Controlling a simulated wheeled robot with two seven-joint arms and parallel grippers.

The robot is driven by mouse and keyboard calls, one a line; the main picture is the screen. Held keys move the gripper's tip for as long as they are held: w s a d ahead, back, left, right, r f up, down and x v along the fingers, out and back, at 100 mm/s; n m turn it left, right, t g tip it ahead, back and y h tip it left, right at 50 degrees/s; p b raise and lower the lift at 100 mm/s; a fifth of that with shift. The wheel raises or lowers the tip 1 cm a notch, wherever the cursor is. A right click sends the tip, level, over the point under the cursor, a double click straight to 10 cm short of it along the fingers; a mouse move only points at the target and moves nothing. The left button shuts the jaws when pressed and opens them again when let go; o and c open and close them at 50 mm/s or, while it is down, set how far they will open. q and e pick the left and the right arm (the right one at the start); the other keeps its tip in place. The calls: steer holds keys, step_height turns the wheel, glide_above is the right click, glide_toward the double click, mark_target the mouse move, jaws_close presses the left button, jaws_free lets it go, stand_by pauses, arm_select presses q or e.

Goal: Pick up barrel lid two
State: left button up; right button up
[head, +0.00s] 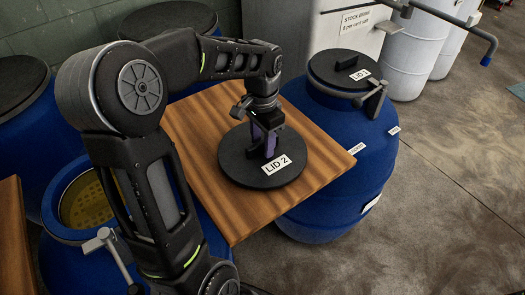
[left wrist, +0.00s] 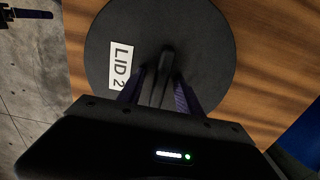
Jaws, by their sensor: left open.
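Barrel lid two (head: 236,168) is a round black disc with a white LID 2 label and a raised bar handle. It lies flat on a wooden board (head: 205,118). My left gripper (head: 265,148) points down over the lid's middle. In the left wrist view, the two purple fingers of the left gripper (left wrist: 160,90) stand apart, one on each side of the handle (left wrist: 167,60). The jaws are open. The fingers partly hide the handle, and I cannot tell whether they touch it. My right gripper does not show in the head view.
A blue barrel with a closed lid one (head: 335,75) and a clamp handle stands right of the board. An open blue barrel (head: 57,205) with yellowish contents stands at left. Other blue barrels and white drums (head: 410,60) stand behind. Concrete floor at right is clear.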

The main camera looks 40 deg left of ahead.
arm_select(q)
steer(key=shift+f, duration=0.1)
stand_by(0.5)
steer(key=shift+c, duration=0.5)
jaws_close()
stand_by(0.8)
